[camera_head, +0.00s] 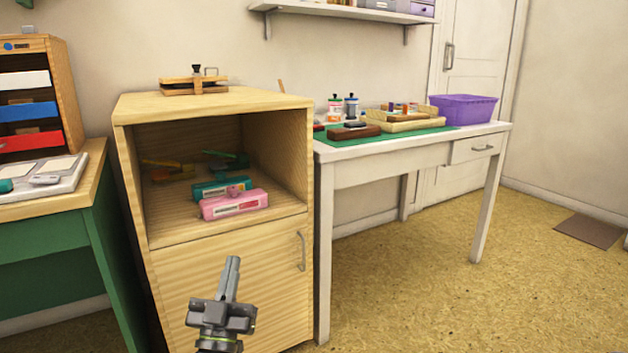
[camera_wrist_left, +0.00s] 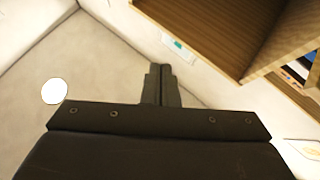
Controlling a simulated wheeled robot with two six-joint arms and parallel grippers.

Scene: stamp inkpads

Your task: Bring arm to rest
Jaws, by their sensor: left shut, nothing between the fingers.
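My left gripper (camera_head: 232,272) is shut and empty. It points upward in front of the lower door of the wooden cabinet (camera_head: 215,260), apart from anything on the shelf. In the left wrist view its closed fingers (camera_wrist_left: 160,84) are together with nothing between them. My right gripper is in neither view.
The cabinet's open shelf holds a pink stamp device (camera_head: 234,204) and a teal one (camera_head: 221,187). A white table (camera_head: 345,151) with a green mat and a purple basket (camera_head: 464,108) stands to the right. A green desk (camera_head: 60,248) is at left.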

